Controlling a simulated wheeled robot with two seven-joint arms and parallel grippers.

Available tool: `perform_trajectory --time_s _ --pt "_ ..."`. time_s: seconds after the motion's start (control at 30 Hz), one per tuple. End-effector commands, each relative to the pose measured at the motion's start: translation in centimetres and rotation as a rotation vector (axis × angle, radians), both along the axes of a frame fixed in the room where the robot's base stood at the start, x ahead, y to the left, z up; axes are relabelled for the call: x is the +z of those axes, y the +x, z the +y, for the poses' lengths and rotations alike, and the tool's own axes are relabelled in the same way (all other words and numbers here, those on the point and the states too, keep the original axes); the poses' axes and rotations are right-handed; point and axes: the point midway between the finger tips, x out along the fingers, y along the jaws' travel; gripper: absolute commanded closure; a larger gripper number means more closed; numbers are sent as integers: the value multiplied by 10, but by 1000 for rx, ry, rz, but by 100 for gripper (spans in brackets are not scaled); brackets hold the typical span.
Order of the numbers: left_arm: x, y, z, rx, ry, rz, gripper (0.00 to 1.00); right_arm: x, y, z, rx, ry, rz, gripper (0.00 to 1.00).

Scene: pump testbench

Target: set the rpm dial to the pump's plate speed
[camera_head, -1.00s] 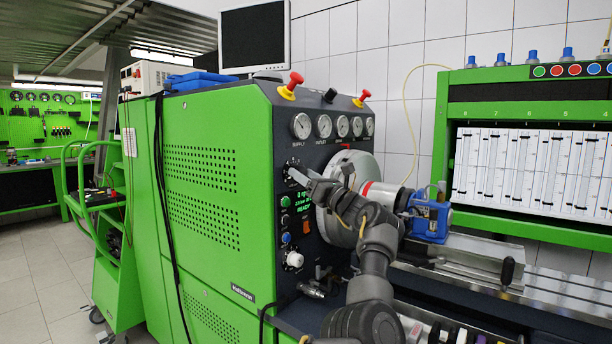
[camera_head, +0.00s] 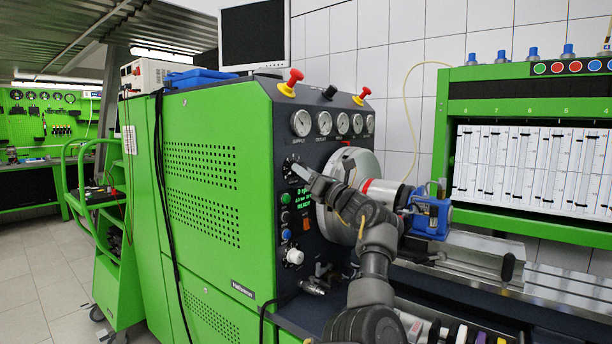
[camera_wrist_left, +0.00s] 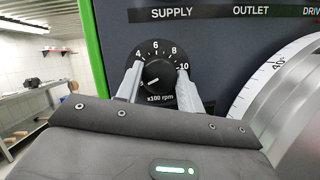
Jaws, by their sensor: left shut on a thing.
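The rpm dial (camera_wrist_left: 158,74) is a round black knob marked x100 rpm, with 4, 6, 8 and 10 readable on its scale. The knob's white mark points to the lower left; the number there is hidden behind a finger. My left gripper (camera_wrist_left: 161,72) has one finger on each side of the knob and is shut on it. In the head view the dial (camera_head: 290,163) sits below the gauges, with my left gripper (camera_head: 300,170) at it. The blue pump (camera_head: 431,214) is mounted right of the large drive disc; its plate is not readable. My right gripper is not in view.
A green-lit display (camera_head: 304,197) sits below the dial and appears to read 0 rpm. Buttons and a white knob (camera_head: 294,257) lie beneath it. The grey disc (camera_head: 333,195) is close to the right of my left gripper. Pressure gauges (camera_head: 324,123) line the panel above.

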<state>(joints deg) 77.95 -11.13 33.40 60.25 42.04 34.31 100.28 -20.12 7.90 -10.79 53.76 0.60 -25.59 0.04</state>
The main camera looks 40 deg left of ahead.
Motion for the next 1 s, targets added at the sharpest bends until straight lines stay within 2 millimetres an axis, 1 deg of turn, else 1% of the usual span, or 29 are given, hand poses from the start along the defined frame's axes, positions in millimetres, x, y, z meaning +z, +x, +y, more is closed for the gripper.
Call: perform_trajectory --time_s 0.2,0.37,0.47,0.57,0.73,0.83,1.0 --pt "-1 -1 0 0 -3 183 85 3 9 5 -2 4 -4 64" --pt "1 -2 0 0 -7 336 85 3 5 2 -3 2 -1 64" --pt "2 -2 -1 -3 -9 431 85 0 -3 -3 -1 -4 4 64" --pt "3 -2 -1 -3 -10 527 85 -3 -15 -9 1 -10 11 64" --pt "5 -3 0 -2 -15 689 85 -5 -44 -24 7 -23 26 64" --pt "7 -3 0 -2 -15 784 85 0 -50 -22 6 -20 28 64" --pt "8 -3 -1 -3 -19 946 85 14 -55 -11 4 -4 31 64"
